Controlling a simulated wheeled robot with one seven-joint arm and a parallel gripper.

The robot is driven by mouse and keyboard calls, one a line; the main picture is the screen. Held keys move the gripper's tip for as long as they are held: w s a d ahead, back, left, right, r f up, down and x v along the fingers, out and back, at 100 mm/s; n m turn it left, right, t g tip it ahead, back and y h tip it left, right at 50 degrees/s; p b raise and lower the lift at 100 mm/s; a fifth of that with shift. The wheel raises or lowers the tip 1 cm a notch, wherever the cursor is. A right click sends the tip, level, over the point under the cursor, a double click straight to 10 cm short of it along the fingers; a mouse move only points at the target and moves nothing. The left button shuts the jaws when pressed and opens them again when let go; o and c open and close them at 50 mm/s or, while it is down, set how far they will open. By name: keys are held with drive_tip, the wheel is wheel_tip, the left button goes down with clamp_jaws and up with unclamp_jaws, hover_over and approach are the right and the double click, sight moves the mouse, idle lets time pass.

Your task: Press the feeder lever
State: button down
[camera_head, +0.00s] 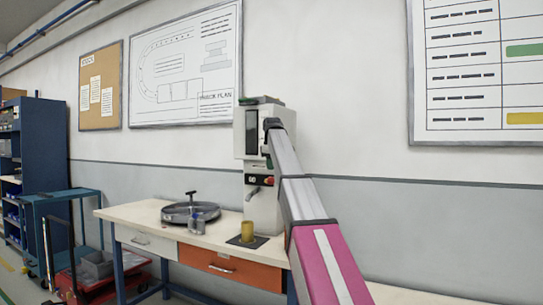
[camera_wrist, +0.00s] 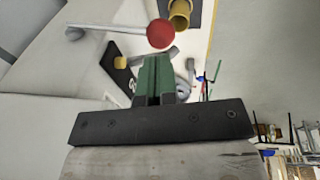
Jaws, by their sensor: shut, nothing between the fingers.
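The feeder (camera_head: 252,135) is a tall white machine at the back of the bench, against the wall. Its lever (camera_wrist: 112,29) is a pale rod ending in a red ball (camera_wrist: 160,33), near the top of the wrist view. In the head view my arm hides part of the machine's right side.
A yellow cup (camera_head: 247,231) stands on a dark mat in front of the machine. A blue cart (camera_head: 62,207) and shelf stand farther left. Boards hang on the wall.

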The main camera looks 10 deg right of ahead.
sight(270, 181)
drive_tip(key=shift+w+f, duration=0.15)
drive_tip(key=shift+f, duration=0.65)
drive_tip(key=shift+w+f, duration=0.15)
drive_tip(key=shift+f, duration=0.65)
drive_tip(key=shift+s+a+f+t+h, duration=0.2)
drive_tip(key=shift+s+f+t+h, duration=0.25)
drive_tip(key=shift+f, duration=0.2)
drive_tip(key=shift+s+a+f+t+h, duration=0.1)
drive_tip(key=shift+f+t+h, duration=0.1)
drive_tip(key=shift+f+t, duration=0.2)
drive_tip(key=shift+s+a+f+t+h, duration=0.1)
drive_tip(key=shift+f+t+h, duration=0.05)
drive_tip(key=shift+f+t, duration=0.2)
drive_tip(key=shift+f, duration=0.25)
wheel_tip(270, 181, down, 8)
drive_tip(key=t+h, duration=0.1)
drive_tip(key=shift+s+a, duration=0.3)
drive_tip(key=shift+s, duration=0.05)
drive_tip(key=shift+f, duration=0.1)
drive_tip(key=shift+s, duration=0.1)
